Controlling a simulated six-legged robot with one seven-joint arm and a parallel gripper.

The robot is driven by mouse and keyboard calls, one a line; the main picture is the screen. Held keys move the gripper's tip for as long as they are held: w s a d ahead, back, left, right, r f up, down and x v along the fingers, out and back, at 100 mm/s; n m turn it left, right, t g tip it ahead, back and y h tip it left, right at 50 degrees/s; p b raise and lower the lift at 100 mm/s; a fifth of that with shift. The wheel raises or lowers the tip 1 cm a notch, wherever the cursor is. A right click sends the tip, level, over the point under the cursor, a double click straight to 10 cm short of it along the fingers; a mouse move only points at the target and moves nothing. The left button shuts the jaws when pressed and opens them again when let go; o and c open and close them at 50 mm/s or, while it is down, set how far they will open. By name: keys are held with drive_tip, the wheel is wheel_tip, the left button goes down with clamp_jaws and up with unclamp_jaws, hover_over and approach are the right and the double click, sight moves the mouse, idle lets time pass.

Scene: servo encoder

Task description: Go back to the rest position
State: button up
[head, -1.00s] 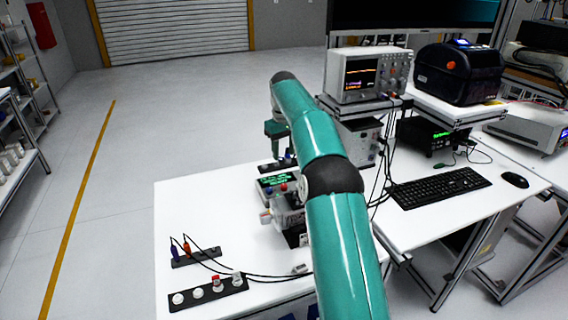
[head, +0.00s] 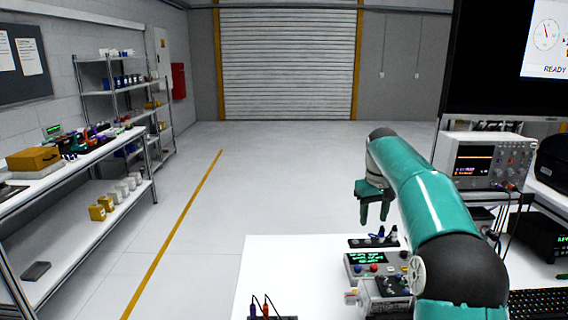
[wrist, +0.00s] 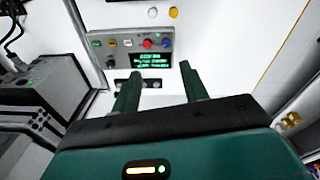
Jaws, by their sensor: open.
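My gripper (head: 375,210) hangs from the end of my teal arm, above the far part of the white table. Its two fingers are apart with nothing between them, and they also show in the wrist view (wrist: 160,82). Beneath and nearer in the head view is a grey test unit (head: 372,268) with a lit green display and coloured buttons. The same unit shows beyond the fingertips in the wrist view (wrist: 125,45). A dark strip holder (head: 366,243) with small plugs lies on the table behind the unit. My arm hides part of the table on the right.
An oscilloscope (head: 487,160) and a large monitor (head: 510,60) stand on the right. Two probe plugs (head: 259,308) show at the bottom edge. A shelf bench (head: 75,165) with parts stands on the left. The floor between is clear, with a yellow line (head: 180,235).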

drive_tip(key=s+a+r+t, duration=0.1)
drive_tip(key=s+a+r, duration=0.25)
drive_tip(key=s, duration=0.55)
drive_tip(key=s+a+r+t, duration=0.1)
drive_tip(key=s+a+r, duration=0.25)
drive_tip(key=s, duration=0.55)
drive_tip(key=s+a+f+m+t, duration=0.1)
drive_tip(key=s+f, duration=0.4)
drive_tip(key=s, duration=0.5)
drive_tip(key=s+a+f+m+t, duration=0.1)
drive_tip(key=s+f, duration=0.4)
drive_tip(key=s, duration=0.6)
drive_tip(key=shift+a+f+t, duration=0.15)
drive_tip(key=shift+a+t, duration=0.15)
drive_tip(key=shift+a, duration=0.25)
